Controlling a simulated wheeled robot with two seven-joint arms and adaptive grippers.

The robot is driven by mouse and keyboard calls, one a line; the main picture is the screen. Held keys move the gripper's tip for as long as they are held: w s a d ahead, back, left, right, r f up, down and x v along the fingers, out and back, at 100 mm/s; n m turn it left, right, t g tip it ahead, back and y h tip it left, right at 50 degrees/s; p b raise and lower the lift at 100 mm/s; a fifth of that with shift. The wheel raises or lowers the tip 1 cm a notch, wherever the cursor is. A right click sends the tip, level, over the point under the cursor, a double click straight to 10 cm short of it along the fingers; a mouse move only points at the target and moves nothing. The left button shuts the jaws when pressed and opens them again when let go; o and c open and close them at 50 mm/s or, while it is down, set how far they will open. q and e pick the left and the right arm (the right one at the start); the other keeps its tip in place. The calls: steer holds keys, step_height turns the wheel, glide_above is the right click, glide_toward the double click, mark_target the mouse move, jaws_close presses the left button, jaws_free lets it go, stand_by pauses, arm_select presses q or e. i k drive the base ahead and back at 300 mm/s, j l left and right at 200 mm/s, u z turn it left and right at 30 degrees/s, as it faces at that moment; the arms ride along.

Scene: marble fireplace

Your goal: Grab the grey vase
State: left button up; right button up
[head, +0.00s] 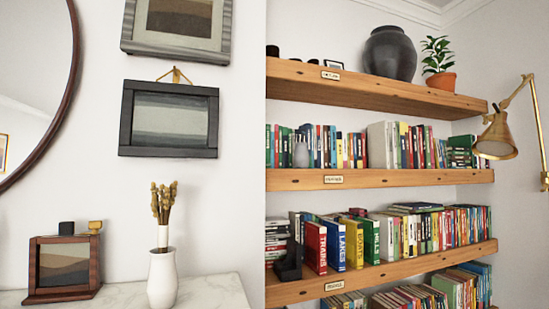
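A large, round, dark grey vase (390,54) stands upright on the top wooden shelf at the upper right. A small, light grey vase-shaped object (301,154) stands in front of the books on the second shelf, near its left end. A white vase (162,280) with dried stems stands on the marble mantel at the lower left. Neither of my grippers shows in the head view.
A potted plant (438,62) stands right of the dark vase. Books fill much of the lower shelves. A brass wall lamp (497,136) juts out at the right. A small framed picture (63,266) stands on the marble mantel (215,291).

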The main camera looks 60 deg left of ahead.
mark_target(301, 159)
steer(key=l+u, duration=0.15)
steer(key=u, duration=1.55)
